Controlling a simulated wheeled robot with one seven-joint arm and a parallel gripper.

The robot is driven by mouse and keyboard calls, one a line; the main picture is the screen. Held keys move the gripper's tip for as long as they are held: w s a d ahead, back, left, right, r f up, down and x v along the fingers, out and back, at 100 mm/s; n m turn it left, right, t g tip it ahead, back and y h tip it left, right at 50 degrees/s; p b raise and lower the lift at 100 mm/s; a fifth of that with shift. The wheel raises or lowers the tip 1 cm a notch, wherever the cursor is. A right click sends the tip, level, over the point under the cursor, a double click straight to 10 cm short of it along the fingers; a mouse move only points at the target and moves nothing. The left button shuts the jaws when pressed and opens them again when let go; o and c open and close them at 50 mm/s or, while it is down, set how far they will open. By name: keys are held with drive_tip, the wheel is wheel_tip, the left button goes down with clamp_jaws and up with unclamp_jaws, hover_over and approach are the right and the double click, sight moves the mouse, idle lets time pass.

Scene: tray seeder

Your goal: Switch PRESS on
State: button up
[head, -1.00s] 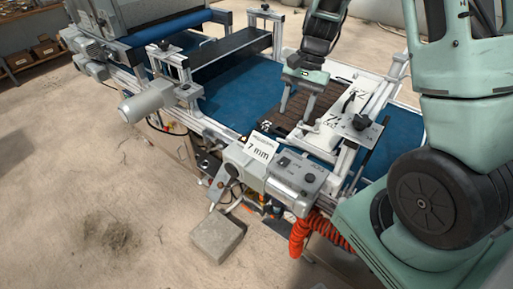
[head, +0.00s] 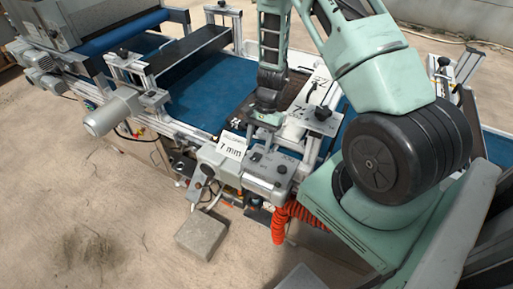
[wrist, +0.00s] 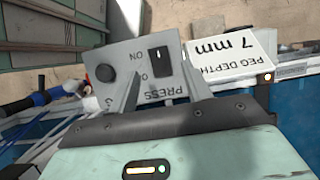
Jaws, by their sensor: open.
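The PRESS switch (wrist: 158,62) is a black rocker with a small white mark. It sits on a grey control box (wrist: 125,55) with upside-down lettering PRESS, ON and a partly covered label beginning with O. Which side of the rocker is pressed I cannot tell. My gripper (wrist: 160,68) is open and empty, its two fingers pointing at the box on either side of the rocker. Contact cannot be made out. In the head view my gripper (head: 262,122) is above and behind the grey control box (head: 268,172), and its fingers are hard to see.
A black round knob (wrist: 105,72) is beside the switch on the same box. A white PEG DEPTH 7 mm sign (wrist: 235,50) stands right beside it. The blue conveyor belt (head: 205,90) lies behind. An orange coiled hose (head: 280,222) hangs in front, near a concrete block (head: 202,235).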

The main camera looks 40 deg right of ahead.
sight(254, 158)
drive_tip(key=shift+p+x, duration=0.35)
drive_tip(key=shift+x, duration=1.55)
drive_tip(key=c, duration=1)
drive_tip(key=h+b, duration=0.2)
drive_tip(key=b, duration=0.1)
drive_tip(key=shift+s+a+f+t, duration=0.1)
drive_tip(key=shift+a+f+t, duration=0.1)
drive_tip(key=shift+a+t, duration=0.2)
drive_tip(key=shift+s+a+t+h+b, duration=0.2)
drive_tip(key=shift+t+h+b, duration=0.1)
drive_tip(key=shift+h+b, duration=0.4)
drive_tip(key=shift+o, duration=0.2)
drive_tip(key=shift+a+r+h, duration=0.1)
drive_tip(key=shift+r+h, duration=0.1)
drive_tip(key=shift+h, duration=0.4)
drive_tip(key=o, duration=1)
drive_tip(key=shift+c, duration=0.2)
